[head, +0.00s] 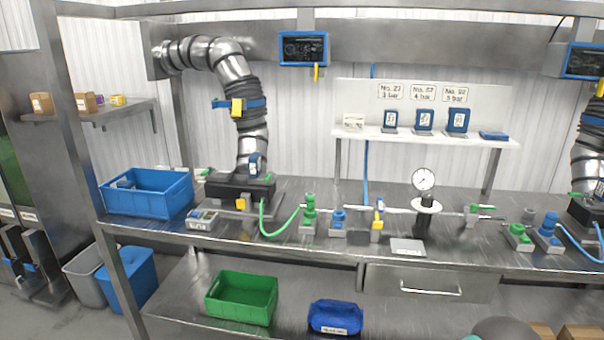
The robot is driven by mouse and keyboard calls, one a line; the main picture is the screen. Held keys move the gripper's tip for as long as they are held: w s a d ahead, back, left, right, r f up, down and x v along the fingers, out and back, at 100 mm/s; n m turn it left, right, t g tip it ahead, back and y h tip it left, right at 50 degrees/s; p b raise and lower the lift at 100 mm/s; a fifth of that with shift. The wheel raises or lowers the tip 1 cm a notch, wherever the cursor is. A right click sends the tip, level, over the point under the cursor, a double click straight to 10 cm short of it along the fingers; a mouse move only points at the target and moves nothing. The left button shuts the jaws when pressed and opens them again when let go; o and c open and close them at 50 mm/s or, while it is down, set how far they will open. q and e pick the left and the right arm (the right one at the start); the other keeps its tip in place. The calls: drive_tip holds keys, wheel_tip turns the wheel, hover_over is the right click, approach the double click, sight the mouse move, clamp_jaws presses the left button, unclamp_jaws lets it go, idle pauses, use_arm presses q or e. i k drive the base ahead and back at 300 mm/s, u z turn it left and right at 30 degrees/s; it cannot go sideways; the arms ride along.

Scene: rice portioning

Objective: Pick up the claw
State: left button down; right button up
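I cannot make out anything that is clearly a claw in the head view. On the steel workbench (330,258) stand several small fittings. A green fitting (309,214) stands on a grey block, with a blue fitting (338,219) to its right. A yellow-and-blue handle (378,215) is on the pipe line. A round white gauge (423,179) stands upright on a dark fitting. Neither of my grippers shows, so their contact with anything cannot be seen.
A blue bin (148,194) sits at the bench's left end. A jointed metal duct (236,70) comes down to a black box (240,189). A raised white shelf (425,139) holds blue items. Below are a green crate (242,298) and a blue bin (335,318).

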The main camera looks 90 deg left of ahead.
sight(255, 164)
drive_tip(key=z, duration=0.8)
drive_tip(key=i, duration=0.15)
drive_tip(key=u, duration=2.6)
drive_tip(key=i, duration=0.3)
drive_tip(key=u, duration=1.8)
drive_tip(key=k, duration=0.55)
drive_tip(key=u, duration=0.45)
drive_tip(key=i, duration=1.65)
drive_tip(key=z, duration=0.5)
